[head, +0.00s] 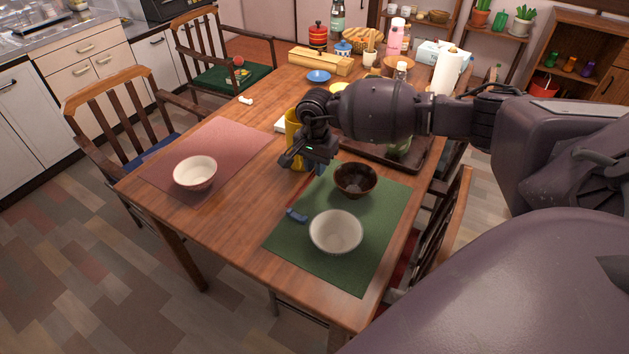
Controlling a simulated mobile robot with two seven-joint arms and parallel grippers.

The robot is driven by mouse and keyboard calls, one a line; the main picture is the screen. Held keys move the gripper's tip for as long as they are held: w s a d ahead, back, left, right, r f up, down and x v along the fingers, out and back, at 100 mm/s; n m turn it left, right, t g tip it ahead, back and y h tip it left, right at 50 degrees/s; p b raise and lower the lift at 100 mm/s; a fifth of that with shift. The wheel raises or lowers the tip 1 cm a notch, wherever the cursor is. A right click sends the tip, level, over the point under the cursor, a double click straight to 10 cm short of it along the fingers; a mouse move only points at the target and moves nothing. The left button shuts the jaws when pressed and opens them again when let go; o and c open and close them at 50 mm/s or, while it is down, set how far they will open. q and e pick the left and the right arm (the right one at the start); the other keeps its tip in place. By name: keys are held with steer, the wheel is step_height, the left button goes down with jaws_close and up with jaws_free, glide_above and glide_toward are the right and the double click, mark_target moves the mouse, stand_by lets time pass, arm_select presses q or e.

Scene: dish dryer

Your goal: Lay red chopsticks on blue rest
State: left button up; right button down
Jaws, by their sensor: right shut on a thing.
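My right gripper (292,163) is low over the table, at the far left edge of the green mat (385,232). It is shut on the red chopsticks (305,196), which show only as a thin, dark red line running down from the gripper toward the blue rest. The rest of their length is hidden by the gripper. The blue rest (296,215) lies on the left part of the green mat. I cannot tell whether the chopsticks touch it. My left gripper is out of view.
A white bowl (336,233) and a dark bowl (355,180) stand on the green mat, right of the rest. A yellow cup (293,125) stands just behind my gripper. A red mat (226,151) with a white bowl (195,173) lies to the left. Bare table separates the mats.

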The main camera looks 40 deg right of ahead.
glide_above(315, 194)
step_height(315, 194, down, 6)
steer(key=shift+d+r+b, duration=0.1)
steer(key=shift+r+b, duration=0.1)
steer(key=shift+b, duration=0.25)
steer(key=shift+f, duration=0.1)
steer(key=shift+f+b, duration=0.3)
steer(key=shift+f, duration=0.25)
steer(key=c, duration=1)
jaws_free()
steer(key=shift+r, duration=0.1)
steer(key=shift+c, duration=0.2)
steer(key=shift+w+r, duration=0.1)
steer(key=shift+r, duration=0.3)
step_height(315, 194, up, 11)
steer(key=shift+r+p, duration=0.1)
steer(key=shift+p, duration=1)
steer(key=shift+r, duration=0.55)
